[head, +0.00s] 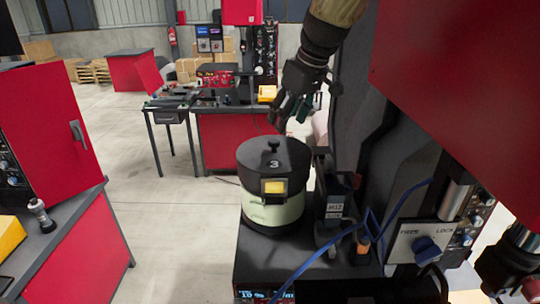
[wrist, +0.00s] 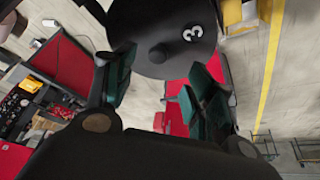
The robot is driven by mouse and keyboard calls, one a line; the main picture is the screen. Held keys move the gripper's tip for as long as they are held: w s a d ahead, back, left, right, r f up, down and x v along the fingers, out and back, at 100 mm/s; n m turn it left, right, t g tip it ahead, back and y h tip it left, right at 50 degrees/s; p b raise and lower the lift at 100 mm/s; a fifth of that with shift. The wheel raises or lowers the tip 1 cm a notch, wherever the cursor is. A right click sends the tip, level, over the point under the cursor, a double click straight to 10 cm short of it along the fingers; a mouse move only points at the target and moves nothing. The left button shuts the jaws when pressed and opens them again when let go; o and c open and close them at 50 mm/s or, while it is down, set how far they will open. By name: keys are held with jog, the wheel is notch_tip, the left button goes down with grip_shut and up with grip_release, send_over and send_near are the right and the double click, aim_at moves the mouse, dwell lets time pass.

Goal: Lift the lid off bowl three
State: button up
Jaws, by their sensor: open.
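Bowl three (head: 268,212) is a pale green, round container on a dark stand. Its black lid (head: 250,158) is seated on top and carries a white 3. A small black knob (head: 273,145) stands at the lid's centre. My gripper (head: 289,116) is open and empty, above and slightly right of the knob in the head view. In the wrist view the lid (wrist: 178,18) fills the top, and its knob (wrist: 157,53) shows near the gap between my open green-padded fingers (wrist: 163,68). The knob looks apart from both fingers.
A dark block with a label (head: 335,208) stands close to the bowl's right, with a blue cable (head: 345,238) in front. A red cabinet (head: 45,130) stands left; open floor (head: 185,225) lies between.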

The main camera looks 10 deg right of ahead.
aim_at(275, 141)
jog(key=w+f+b, duration=0.2)
jog(key=f, duration=0.1)
jog(key=shift+w+a+f, duration=0.1)
jog(key=shift+w+a, duration=0.05)
jog(key=shift+w, duration=0.1)
jog(key=shift+s+a+f+b, duration=0.2)
jog(key=shift+s+b, duration=0.3)
jog(key=shift+b, duration=0.45)
jog(key=shift+w+f, duration=0.25)
jog(key=shift+w, duration=0.25)
jog(key=shift+s+a+f+p, duration=0.1)
jog(key=shift+a+f+p, duration=0.25)
jog(key=shift+p, duration=0.3)
jog(key=p+x, duration=0.1)
jog(key=x, duration=0.3)
jog(key=shift+p, duration=0.3)
jog(key=shift+c, duration=0.3)
grip_shut()
